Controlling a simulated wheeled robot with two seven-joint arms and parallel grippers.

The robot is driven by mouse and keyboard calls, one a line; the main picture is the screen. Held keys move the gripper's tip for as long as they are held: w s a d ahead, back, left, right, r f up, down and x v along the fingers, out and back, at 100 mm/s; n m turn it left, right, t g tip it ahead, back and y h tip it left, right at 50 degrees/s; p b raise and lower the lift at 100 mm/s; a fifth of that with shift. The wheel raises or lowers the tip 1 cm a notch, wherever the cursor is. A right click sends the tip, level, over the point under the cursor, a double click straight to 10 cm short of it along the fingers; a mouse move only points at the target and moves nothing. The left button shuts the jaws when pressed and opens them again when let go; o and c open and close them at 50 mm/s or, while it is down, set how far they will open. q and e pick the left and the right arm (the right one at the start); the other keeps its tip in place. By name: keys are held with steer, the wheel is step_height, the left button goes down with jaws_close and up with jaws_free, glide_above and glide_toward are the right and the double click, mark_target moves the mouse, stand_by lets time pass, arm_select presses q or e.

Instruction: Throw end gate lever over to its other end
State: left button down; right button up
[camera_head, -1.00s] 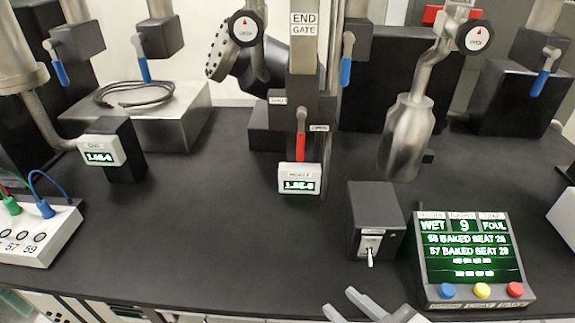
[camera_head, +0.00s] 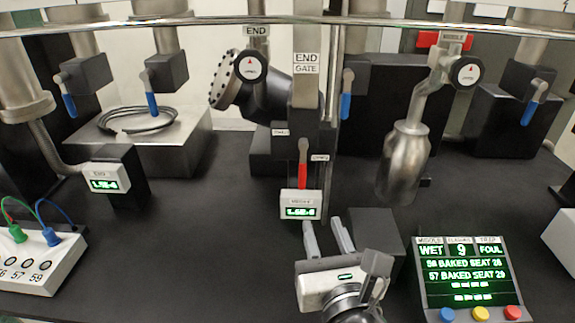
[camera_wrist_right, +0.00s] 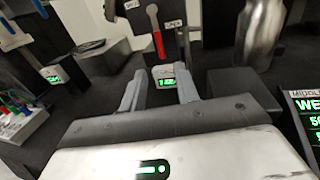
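The end gate lever (camera_head: 302,165) is a red handle hanging nearly straight down below the END GATE label (camera_head: 306,63), on a dark block. The red lever also shows at the top of the right wrist view (camera_wrist_right: 157,38). My right gripper (camera_head: 323,226) is open and empty, its two fingers apart and pointing toward the lever from in front and below. It is not touching the lever. In the right wrist view the open fingers (camera_wrist_right: 160,84) frame a lit gauge. My left gripper is not in view.
The lit gauge box (camera_head: 300,205) stands just below the lever. A steel bottle-shaped vessel (camera_head: 403,165) hangs to the right, and a display panel (camera_head: 462,270) stands front right. The black bench left of centre is clear.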

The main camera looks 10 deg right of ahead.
mark_target(303, 175)
steer(key=w, duration=0.5)
steer(key=w+p, duration=0.1)
steer(key=w, duration=0.4)
steer(key=w+d, duration=0.1)
steer(key=w, duration=0.5)
steer(key=shift+p, duration=0.4)
steer(key=shift+d, duration=0.1)
jaws_close()
